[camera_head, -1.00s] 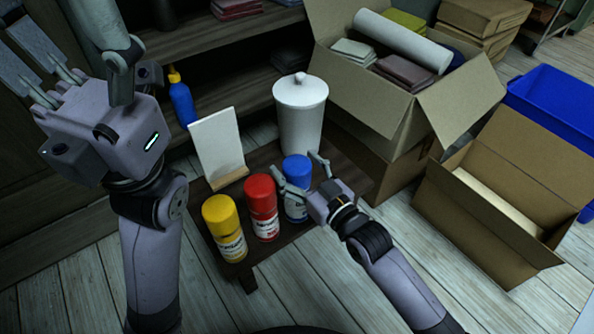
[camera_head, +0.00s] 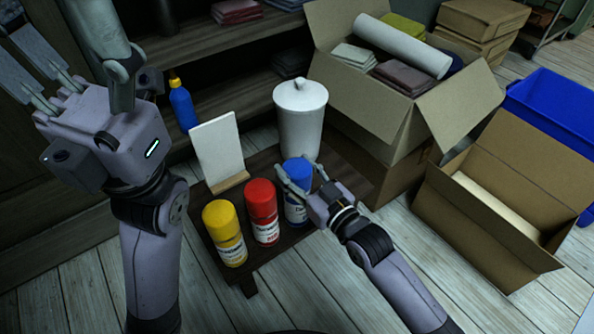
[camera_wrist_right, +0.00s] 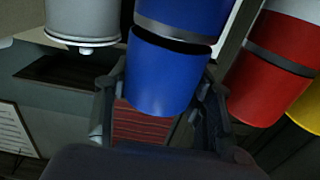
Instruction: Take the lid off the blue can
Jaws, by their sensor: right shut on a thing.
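The blue can (camera_head: 297,207) stands upright at the right end of a row on a low dark table. Its blue lid (camera_head: 297,170) is between the fingers of my right gripper (camera_head: 298,180), which is shut on it. In the right wrist view the lid (camera_wrist_right: 163,80) sits between both fingers (camera_wrist_right: 163,108), and a dark gap shows between its rim and the grey band of the can (camera_wrist_right: 190,12). The can's front is partly hidden by the gripper in the head view. My left gripper (camera_head: 70,50) is raised at the upper left, open and empty.
The red can (camera_head: 263,215) stands close to the left of the blue one, then the yellow can (camera_head: 226,235). Behind are a white lidded jar (camera_head: 300,125) and a white card on a wooden stand (camera_head: 217,150). Open cardboard boxes (camera_head: 400,110) are at the right.

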